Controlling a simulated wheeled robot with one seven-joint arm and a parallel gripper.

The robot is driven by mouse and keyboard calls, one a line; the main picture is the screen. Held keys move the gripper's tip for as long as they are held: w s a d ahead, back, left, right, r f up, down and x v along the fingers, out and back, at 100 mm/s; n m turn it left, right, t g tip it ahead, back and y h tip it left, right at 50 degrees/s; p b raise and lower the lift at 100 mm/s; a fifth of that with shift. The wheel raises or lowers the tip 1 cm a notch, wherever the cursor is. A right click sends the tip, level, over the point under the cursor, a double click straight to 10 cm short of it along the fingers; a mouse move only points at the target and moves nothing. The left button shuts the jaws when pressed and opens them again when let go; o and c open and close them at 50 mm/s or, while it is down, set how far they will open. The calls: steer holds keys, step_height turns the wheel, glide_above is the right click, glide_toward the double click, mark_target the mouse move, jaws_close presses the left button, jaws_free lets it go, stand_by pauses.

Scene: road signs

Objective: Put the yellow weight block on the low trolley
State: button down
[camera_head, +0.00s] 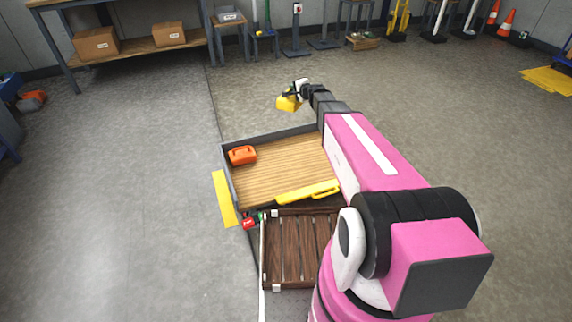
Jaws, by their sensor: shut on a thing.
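The yellow weight block (288,104) is held in my gripper (295,94), off the floor and seen just beyond the trolley's far edge. My gripper is shut on it; the fingers are small in this view. The low trolley (285,172) has a wood-coloured bed with grey raised edges. My arm covers its right part. An orange case (242,155) sits at its far left corner, and a long yellow tool (307,193) lies along its near side.
A dark slatted wooden deck (290,245) is at the trolley's near side, with a small red object (249,223) at its corner. A shelf with cardboard boxes (97,43) stands at the back left. Stools and stands line the back wall. The floor around is mostly clear.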

step_height(320, 180, down, 28)
steer(key=s+a, duration=0.1)
steer(key=s, duration=0.1)
steer(key=shift+n+t, duration=0.3)
steer(key=shift+n, duration=0.1)
steer(key=shift+w+d+f, duration=0.4)
steer(key=shift+d+f, duration=1.45)
steer(key=shift+w+d+f, duration=0.45)
steer(key=shift+d+f, duration=1.4)
steer(key=shift+d, duration=0.05)
steer(key=shift+w+d+f, duration=0.4)
steer(key=shift+d+f, duration=1.45)
steer(key=c, duration=1.1)
jaws_free()
steer(key=shift+f, duration=0.15)
